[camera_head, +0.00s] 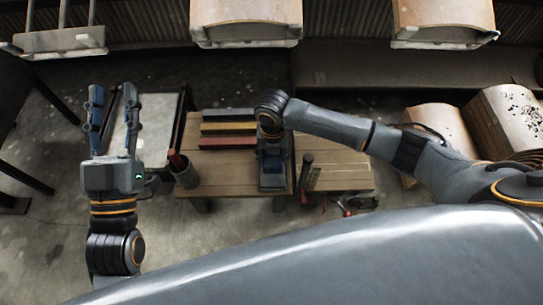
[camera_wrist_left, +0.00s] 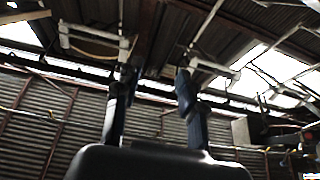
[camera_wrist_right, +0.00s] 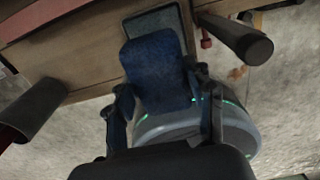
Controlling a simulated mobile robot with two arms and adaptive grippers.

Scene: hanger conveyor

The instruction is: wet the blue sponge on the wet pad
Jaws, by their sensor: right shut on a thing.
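My right gripper (camera_wrist_right: 162,105) is shut on the blue sponge (camera_wrist_right: 155,68). In the head view, the right gripper (camera_head: 272,168) points down over the front of the wooden table and largely hides what it holds. A dark flat pad in a frame (camera_wrist_right: 155,22), likely the wet pad, lies on the table beyond the sponge in the right wrist view. The sponge overlaps the pad's near part there; I cannot tell whether they touch. My left gripper (camera_head: 112,95) is open and empty at the left, away from the table; its spread fingers also show in the left wrist view (camera_wrist_left: 152,85).
The wooden table (camera_head: 225,178) carries black, yellow and red bars (camera_head: 228,128). A dark cup (camera_head: 186,175) stands at its left front; another dark cylinder (camera_wrist_right: 235,38) is right of the sponge. Curved panels (camera_head: 246,20) hang at the back. More panels (camera_head: 508,118) stand at the right.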

